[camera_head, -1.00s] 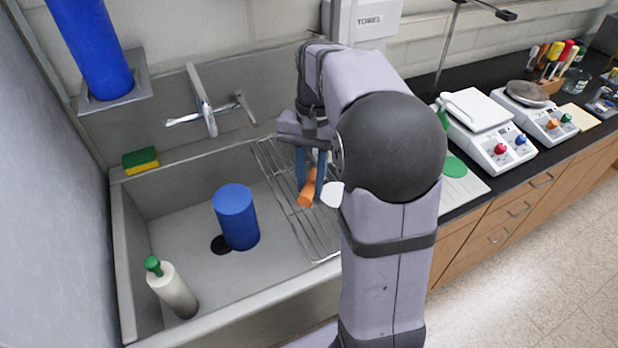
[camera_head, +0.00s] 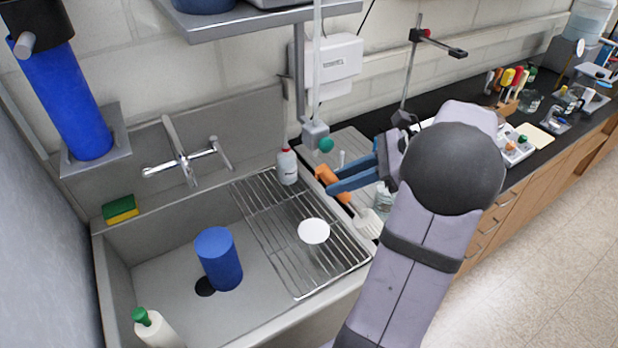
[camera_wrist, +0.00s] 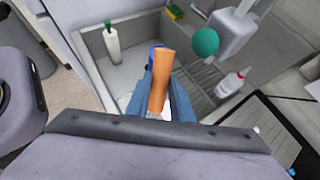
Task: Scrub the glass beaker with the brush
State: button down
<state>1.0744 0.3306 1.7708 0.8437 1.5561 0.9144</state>
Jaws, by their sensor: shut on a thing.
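My gripper (camera_head: 340,181) is shut on the brush's orange handle (camera_head: 325,174), near the right end of the drying rack. In the wrist view the handle (camera_wrist: 160,82) stands between the two blue fingers (camera_wrist: 183,103). A pale piece that looks like the brush head (camera_head: 367,222) shows below the fingers, close to the rack's right edge. A clear glass vessel (camera_head: 383,197) stands beside it, partly behind my arm. I cannot tell for sure whether it is the beaker, or whether the brush touches it.
A wire rack (camera_head: 270,215) over the sink holds a white disc (camera_head: 314,231) and a white bottle (camera_head: 288,168). A blue cylinder (camera_head: 219,260) and a green-capped bottle (camera_head: 155,328) stand in the sink. A green-knobbed column (camera_head: 315,128) rises at the back.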

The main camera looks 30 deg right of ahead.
jog(key=w+d+r+m+t+h+b, duration=0.1)
jog(key=d+r+m+t+h, duration=0.2)
jog(key=d, duration=0.8)
jog(key=w+d+r+m+t+h+b, duration=0.1)
jog(key=d+m+t+h, duration=0.4)
jog(key=d, duration=0.6)
notch_tip(320, 180, up, 2)
jog(key=w+m+t, duration=0.1)
jog(key=m+t, duration=0.1)
jog(key=t, duration=0.1)
jog(key=shift+w+r+h+b, duration=0.15)
jog(key=shift+h+b, duration=0.15)
notch_tip(320, 180, down, 8)
jog(key=b, duration=0.6)
jog(key=shift+a, duration=0.1)
jog(key=shift+w, duration=0.15)
jog(key=shift+w, duration=0.4)
